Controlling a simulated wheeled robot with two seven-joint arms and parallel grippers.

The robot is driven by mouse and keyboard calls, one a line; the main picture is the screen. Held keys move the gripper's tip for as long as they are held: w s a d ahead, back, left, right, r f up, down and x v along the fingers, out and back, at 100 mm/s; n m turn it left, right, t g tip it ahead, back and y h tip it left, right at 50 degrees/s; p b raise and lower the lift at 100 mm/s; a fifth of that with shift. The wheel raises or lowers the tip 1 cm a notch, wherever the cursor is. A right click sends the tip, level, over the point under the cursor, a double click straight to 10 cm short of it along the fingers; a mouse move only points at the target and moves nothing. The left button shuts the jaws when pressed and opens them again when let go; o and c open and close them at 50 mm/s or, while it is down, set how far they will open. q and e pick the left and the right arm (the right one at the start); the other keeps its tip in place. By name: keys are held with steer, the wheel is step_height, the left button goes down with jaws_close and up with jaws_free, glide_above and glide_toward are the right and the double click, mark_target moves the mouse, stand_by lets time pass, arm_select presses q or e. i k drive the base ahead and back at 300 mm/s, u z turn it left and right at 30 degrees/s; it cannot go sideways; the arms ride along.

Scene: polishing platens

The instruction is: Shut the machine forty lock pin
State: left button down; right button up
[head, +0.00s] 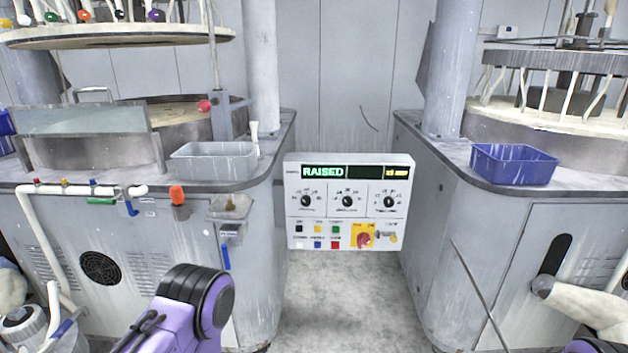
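A red-knobbed pin (204,106) shows at a grey upright bracket (228,118) on the left machine (180,240), beside its round column. It looks like a lock pin, but I cannot read a number on either machine, and how far it is pushed in is unclear. The control panel (348,200) between the machines has a green display reading RAISED, three black dials, coloured buttons and a red knob on a yellow plate. A purple and black part of my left arm is low in front of the left machine. No gripper fingers show on either side.
A grey tray (214,163) sits on the left machine's ledge and a blue bin (514,165) on the right machine's ledge (455,165). A raised round platen (118,37) hangs over the left machine. The floor (340,300) between the machines is clear.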

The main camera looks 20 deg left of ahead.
mark_target(204, 107)
steer(key=k, duration=0.65)
steer(key=u, duration=0.7)
steer(key=i, duration=0.6)
steer(key=u, duration=0.75)
steer(key=i, duration=0.8)
steer(key=z, duration=0.3)
